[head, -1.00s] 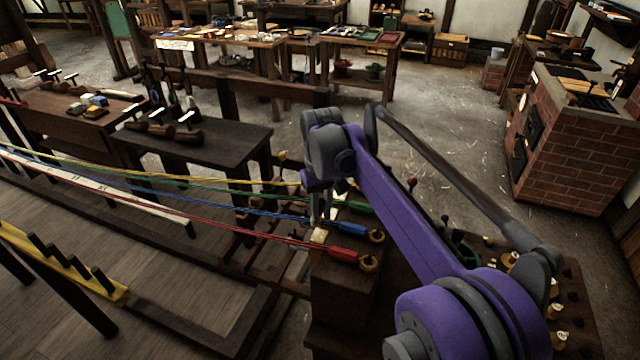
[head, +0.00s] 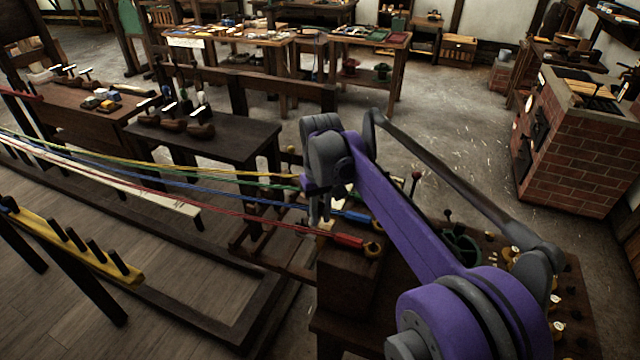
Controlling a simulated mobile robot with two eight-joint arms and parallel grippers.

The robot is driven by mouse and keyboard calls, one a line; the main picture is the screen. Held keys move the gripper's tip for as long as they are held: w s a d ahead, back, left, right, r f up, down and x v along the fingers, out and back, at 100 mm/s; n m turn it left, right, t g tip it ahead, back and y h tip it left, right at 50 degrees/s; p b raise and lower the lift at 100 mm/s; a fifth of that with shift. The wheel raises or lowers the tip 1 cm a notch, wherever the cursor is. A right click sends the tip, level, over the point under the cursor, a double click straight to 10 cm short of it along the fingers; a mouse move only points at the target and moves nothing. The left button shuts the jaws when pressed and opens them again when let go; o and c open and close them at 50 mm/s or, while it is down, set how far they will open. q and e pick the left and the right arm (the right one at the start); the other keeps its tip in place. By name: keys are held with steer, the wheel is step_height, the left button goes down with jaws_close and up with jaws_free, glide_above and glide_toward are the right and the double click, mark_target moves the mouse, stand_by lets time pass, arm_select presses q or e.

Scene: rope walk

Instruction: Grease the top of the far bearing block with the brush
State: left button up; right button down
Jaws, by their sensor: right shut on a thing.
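My right gripper (head: 320,212) points down over the rope ends, at the left edge of the dark wooden machine (head: 345,272). Its jaws are closed; what they hold is small and mostly hidden by the gripper, and I cannot make out bristles. A small pale patch (head: 325,226) shows just below the fingers; I cannot tell whether it is on the machine or touched. I cannot clearly pick out the far bearing block, as my gripper and forearm cover much of that part. My left gripper is not in view.
Red (head: 350,241) and blue (head: 354,217) rope ends sit at brass hooks close beside the gripper. Taut coloured ropes run left. A low bench (head: 225,140) with tools stands behind, a brick stove (head: 575,150) at right. Open floor lies between.

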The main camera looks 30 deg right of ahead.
steer(key=r, duration=0.4)
steer(key=r+p, duration=0.1)
steer(key=r, duration=0.1)
steer(key=shift+w+d+r, duration=0.15)
steer(key=shift+d+r, duration=0.05)
steer(key=shift+d, duration=0.05)
steer(key=shift+w+r, duration=0.15)
steer(key=shift+r, duration=0.45)
steer(key=shift+a+r+p, duration=0.1)
steer(key=shift+r+p, duration=0.2)
steer(key=shift+r, duration=0.15)
steer(key=shift+s+r, duration=0.3)
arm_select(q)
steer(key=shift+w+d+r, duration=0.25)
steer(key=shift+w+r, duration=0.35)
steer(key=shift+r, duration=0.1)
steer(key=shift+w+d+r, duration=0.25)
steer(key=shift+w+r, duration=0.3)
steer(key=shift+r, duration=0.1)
arm_select(e)
steer(key=shift+w+r, duration=0.15)
steer(key=shift+r, duration=0.5)
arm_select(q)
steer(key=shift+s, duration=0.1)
